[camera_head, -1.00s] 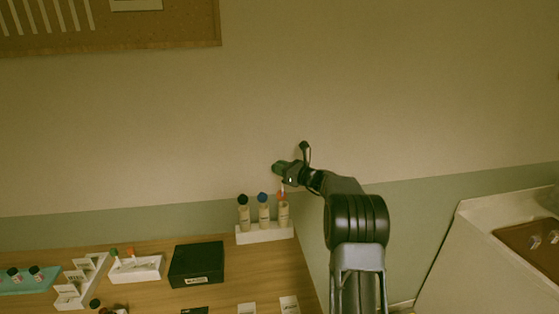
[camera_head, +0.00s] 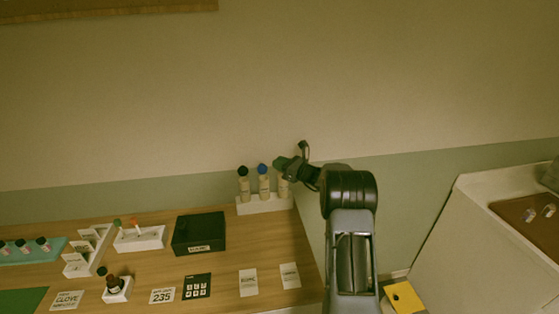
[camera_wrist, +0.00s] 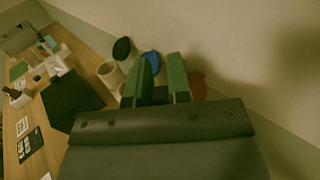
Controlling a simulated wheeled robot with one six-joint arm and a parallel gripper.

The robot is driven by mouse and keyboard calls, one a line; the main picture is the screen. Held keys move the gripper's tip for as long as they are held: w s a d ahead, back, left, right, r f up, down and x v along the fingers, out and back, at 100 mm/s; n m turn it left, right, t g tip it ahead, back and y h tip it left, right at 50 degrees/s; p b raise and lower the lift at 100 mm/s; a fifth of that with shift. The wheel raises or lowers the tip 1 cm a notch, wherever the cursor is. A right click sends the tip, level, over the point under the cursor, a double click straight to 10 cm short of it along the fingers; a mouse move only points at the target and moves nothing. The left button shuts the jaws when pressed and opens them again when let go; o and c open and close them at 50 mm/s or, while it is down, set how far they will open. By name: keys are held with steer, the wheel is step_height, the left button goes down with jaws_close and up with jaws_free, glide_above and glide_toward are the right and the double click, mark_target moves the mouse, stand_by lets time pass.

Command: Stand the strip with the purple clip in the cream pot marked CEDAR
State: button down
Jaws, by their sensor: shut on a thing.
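Several cream pots stand in a white rack (camera_head: 262,205) at the back right of the table: one with a dark green top (camera_head: 243,185), one with a blue top (camera_head: 263,184), and a right-hand one (camera_head: 284,191) partly behind my gripper. Their markings are too small to read. My gripper (camera_head: 283,164) is directly over the right-hand pot. In the wrist view its green fingers (camera_wrist: 160,78) are close together, with an orange-red top (camera_wrist: 197,87) beside the right finger. The thing held is mostly hidden by the fingers; I cannot see a purple clip.
A white holder (camera_head: 150,243) carries strips with green and orange clips. A black box (camera_head: 199,247) stands left of the rack. Cards, including one reading 235 (camera_head: 162,295), lie in front. The wall is close behind the rack; the table's right edge is near.

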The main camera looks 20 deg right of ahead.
steer(key=shift+f, duration=0.25)
steer(key=c, duration=1)
jaws_free()
steer(key=shift+s, duration=0.1)
steer(key=b+v, duration=0.1)
steer(key=v, duration=0.9)
steer(key=shift+b, duration=0.3)
